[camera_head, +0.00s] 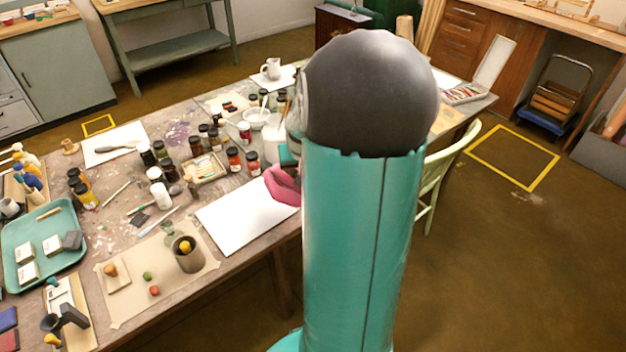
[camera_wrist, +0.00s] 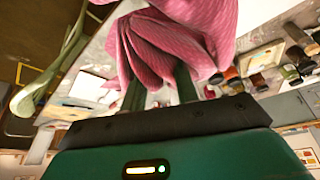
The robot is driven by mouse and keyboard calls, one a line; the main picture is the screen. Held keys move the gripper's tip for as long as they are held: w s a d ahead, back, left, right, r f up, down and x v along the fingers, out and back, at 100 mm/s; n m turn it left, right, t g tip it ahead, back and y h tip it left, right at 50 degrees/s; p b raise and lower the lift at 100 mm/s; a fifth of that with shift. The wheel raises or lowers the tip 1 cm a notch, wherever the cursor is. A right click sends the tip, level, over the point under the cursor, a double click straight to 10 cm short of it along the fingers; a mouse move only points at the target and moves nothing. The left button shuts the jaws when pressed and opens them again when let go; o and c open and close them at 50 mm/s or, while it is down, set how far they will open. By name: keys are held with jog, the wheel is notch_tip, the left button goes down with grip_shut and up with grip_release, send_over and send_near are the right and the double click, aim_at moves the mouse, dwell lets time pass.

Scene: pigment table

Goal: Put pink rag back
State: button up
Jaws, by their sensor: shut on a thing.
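The pink rag (camera_head: 284,188) shows beside my teal arm in the head view, over the right part of a white sheet (camera_head: 238,218). In the wrist view the striped pink rag (camera_wrist: 170,42) is bunched between the two dark green fingers of my gripper (camera_wrist: 160,86). The gripper is shut on the rag. In the head view my arm hides most of the gripper and part of the rag. I cannot tell whether the rag touches the sheet.
Several paint jars (camera_head: 234,160) crowd the table behind the sheet. A brown pot (camera_head: 188,258) stands on a tan mat (camera_head: 133,310) to the left. A teal tray (camera_head: 62,217) lies at far left. A pale green chair (camera_head: 436,182) stands right of my arm.

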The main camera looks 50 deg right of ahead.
jog(key=shift+w+d, duration=0.1)
jog(key=w+d+f, duration=0.1)
jog(key=d+f, duration=0.2)
jog(key=d, duration=0.1)
jog(key=d+f, duration=0.3)
jog(key=d, duration=0.1)
jog(key=w+d+f, duration=0.1)
jog(key=d+f, duration=0.2)
jog(key=d, duration=0.2)
jog(key=shift+w+f, duration=0.1)
jog(key=shift+w, duration=0.2)
jog(key=shift+d+f, duration=0.1)
jog(key=shift+f, duration=0.1)
jog(key=shift+d+f, duration=0.15)
jog(key=shift+f, duration=1.5)
jog(key=shift+f, duration=0.1)
jog(key=o, duration=0.9)
jog(key=shift+o, duration=0.2)
